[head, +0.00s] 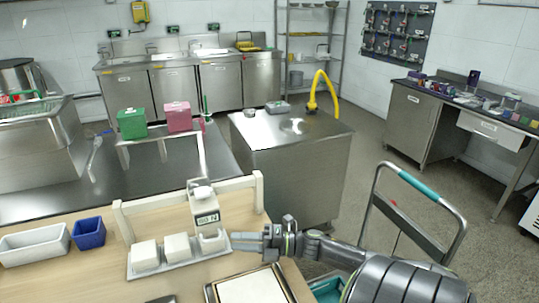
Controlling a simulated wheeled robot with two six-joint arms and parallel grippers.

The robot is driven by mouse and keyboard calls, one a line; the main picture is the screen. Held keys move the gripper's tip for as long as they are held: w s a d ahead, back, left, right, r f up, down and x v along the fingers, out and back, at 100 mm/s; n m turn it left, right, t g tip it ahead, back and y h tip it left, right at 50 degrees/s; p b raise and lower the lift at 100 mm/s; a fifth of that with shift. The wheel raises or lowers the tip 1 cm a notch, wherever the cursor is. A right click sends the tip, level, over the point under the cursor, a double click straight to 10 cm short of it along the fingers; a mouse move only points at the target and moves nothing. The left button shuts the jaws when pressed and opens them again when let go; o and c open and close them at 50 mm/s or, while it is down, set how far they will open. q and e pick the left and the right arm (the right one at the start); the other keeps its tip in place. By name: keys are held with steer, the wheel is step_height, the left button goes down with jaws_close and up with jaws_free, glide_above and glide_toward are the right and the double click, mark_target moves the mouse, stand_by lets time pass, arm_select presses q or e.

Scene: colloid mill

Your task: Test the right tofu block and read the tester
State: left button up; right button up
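Three white tofu blocks sit in a row on a pale tray (163,268) on the wooden table. They are the left block (145,254), the middle block (177,247) and the right tofu block (212,243). The tester (206,205), white with a dark display, stands upright directly behind or above the right block; I cannot tell whether they touch. Its display (207,219) shows characters too small to read. My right gripper (236,241) reaches in from the right, with its fingertips close beside the right block. Its finger gap is unclear. My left gripper is out of view.
A wooden rail (240,184) stands behind the tester. A blue bin (89,233) and white bin (35,246) are at left. A metal-rimmed tray (250,291) lies in front. A cart handle (420,186) rises at right beside my arm.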

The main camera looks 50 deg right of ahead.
steer(key=v, duration=0.8)
steer(key=shift+b, duration=0.3)
